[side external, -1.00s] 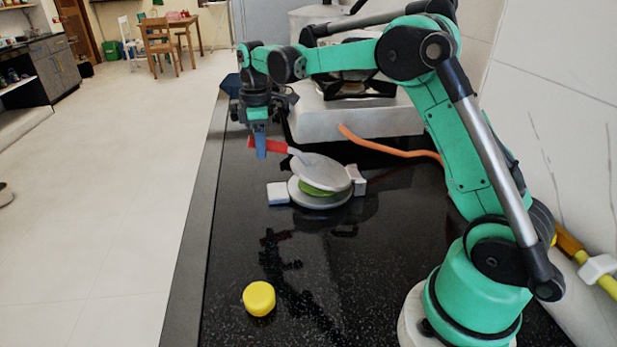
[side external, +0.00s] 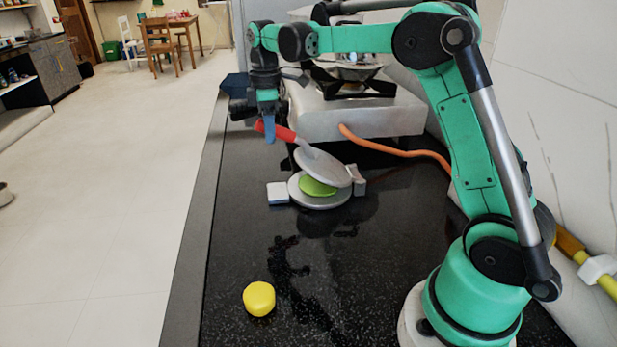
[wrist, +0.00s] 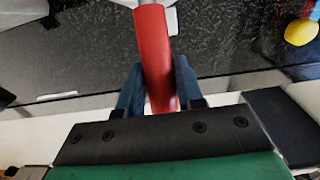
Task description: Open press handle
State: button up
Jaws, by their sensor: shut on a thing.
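The press is a small round metal device with a grey lid (side external: 323,168) hinged at its right side over a round base (side external: 318,202). The lid is tilted up, and a green disc (side external: 318,187) lies on the base under it. The red press handle (side external: 276,131) slants up to the left from the lid. My gripper (side external: 269,130) is at the handle's outer end. In the wrist view the red handle (wrist: 152,50) runs between the two blue fingers of my gripper (wrist: 158,88), which are shut on it.
A stove (side external: 360,115) with an orange hose (side external: 400,151) stands behind the press. A yellow round object (side external: 259,298) is near the front of the black counter (side external: 235,230). The counter's left edge drops to the floor. The counter's front area is mostly clear.

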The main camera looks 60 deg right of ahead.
jog(key=shift+s+d+r, duration=0.45)
jog(key=shift+r, duration=0.2)
jog(key=shift+s+d+r, duration=0.4)
jog(key=shift+r, duration=0.25)
jog(key=shift+r, duration=0.1)
jog(key=shift+s+d+r, duration=0.95)
jog(key=shift+r, duration=0.15)
jog(key=shift+s+d+r, duration=0.9)
jog(key=shift+s+d, duration=0.2)
